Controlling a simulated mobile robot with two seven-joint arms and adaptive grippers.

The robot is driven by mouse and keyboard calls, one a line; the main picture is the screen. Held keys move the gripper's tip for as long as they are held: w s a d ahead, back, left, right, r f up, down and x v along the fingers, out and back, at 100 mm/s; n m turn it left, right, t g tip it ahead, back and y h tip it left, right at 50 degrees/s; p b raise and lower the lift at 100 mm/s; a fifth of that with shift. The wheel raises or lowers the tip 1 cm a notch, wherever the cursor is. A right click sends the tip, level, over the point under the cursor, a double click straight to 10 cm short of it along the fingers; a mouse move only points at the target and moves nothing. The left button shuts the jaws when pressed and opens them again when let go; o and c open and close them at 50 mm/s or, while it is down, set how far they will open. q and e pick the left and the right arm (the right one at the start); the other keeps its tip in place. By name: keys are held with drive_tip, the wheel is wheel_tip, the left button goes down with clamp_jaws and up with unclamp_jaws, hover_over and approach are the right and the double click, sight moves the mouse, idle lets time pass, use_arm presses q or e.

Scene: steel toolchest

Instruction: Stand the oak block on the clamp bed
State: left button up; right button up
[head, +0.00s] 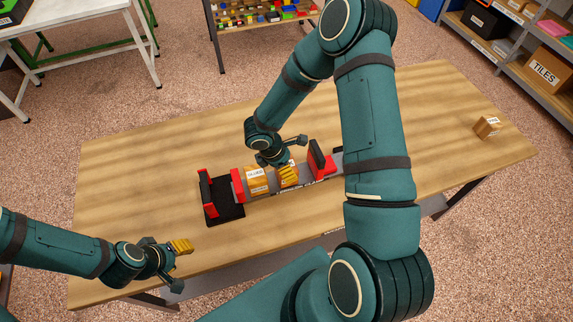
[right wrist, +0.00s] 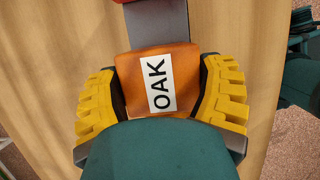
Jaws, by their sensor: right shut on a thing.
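The oak block (right wrist: 156,80), orange-brown with a white OAK label, is between the yellow fingers of my right gripper (right wrist: 160,95) in the right wrist view. In the head view my right gripper (head: 287,172) is over the clamp bed (head: 312,186), and its fingers hide most of the block. The bed is a long grey bar with red jaws. I cannot tell whether the block touches it. Another labelled wooden block (head: 257,182) stands just left of my right gripper, between it and a red jaw (head: 238,186). My left gripper (head: 178,266) is open and empty at the table's front left.
A black stand with a red upright (head: 224,211) is at the bed's left end. A red and black jaw (head: 320,160) rises right of my right gripper. A small wooden box (head: 487,127) sits at the table's far right. The table (head: 140,170) is clear at left.

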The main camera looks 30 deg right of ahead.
use_arm(q)
drive_tip(key=shift+f, duration=0.2)
use_arm(e)
drive_tip(key=shift+f, duration=0.1)
drive_tip(key=o, duration=1.2)
drive_tip(key=shift+o, duration=0.2)
